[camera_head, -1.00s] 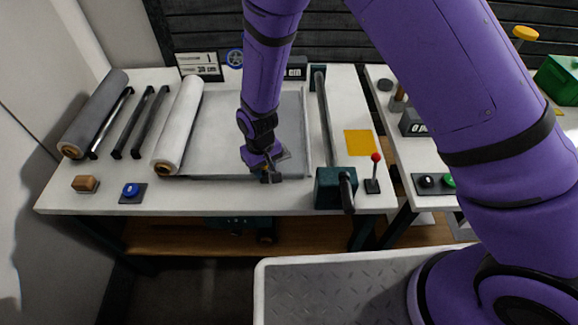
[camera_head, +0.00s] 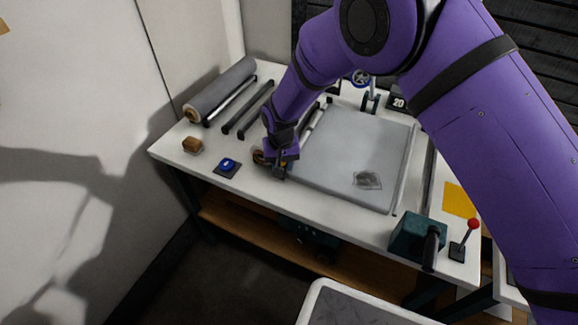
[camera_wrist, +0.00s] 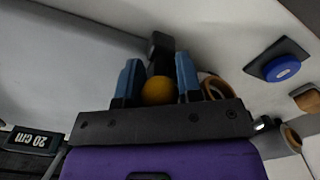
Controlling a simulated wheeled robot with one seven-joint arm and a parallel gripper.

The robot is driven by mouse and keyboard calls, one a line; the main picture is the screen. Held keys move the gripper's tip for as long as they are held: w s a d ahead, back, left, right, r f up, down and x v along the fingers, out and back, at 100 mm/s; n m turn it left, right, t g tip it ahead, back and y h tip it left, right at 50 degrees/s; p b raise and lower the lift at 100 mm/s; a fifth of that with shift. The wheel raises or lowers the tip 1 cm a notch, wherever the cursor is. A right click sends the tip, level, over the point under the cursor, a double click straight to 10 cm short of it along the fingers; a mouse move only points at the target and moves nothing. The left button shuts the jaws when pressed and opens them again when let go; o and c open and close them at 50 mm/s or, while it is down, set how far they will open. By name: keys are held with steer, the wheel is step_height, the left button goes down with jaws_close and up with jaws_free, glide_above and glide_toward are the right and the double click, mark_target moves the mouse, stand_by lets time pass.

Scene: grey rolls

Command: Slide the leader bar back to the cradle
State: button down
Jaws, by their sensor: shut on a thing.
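My gripper (camera_head: 279,172) is low at the front left corner of the grey sheet bed (camera_head: 345,150). A dark piece (camera_wrist: 159,45) rises just beyond the knob. A roll's brown core end (camera_head: 258,157) is just left of the gripper; the roll is mostly hidden. I cannot make out which part is the cradle.
A blue button (camera_head: 228,164) and a wooden block (camera_head: 192,145) lie left of the gripper. A grey roll (camera_head: 222,88) and dark rods (camera_head: 248,108) are behind them. A clear crumpled patch (camera_head: 367,180) lies on the bed. A green box with a black handle (camera_head: 414,238) and red-knobbed lever (camera_head: 464,238) stand right.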

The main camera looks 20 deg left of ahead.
steer(key=shift+a, duration=0.25)
steer(key=c, duration=0.8)
jaws_free()
steer(key=shift+a, duration=0.1)
step_height(320, 180, up, 11)
steer(key=shift+f, duration=0.1)
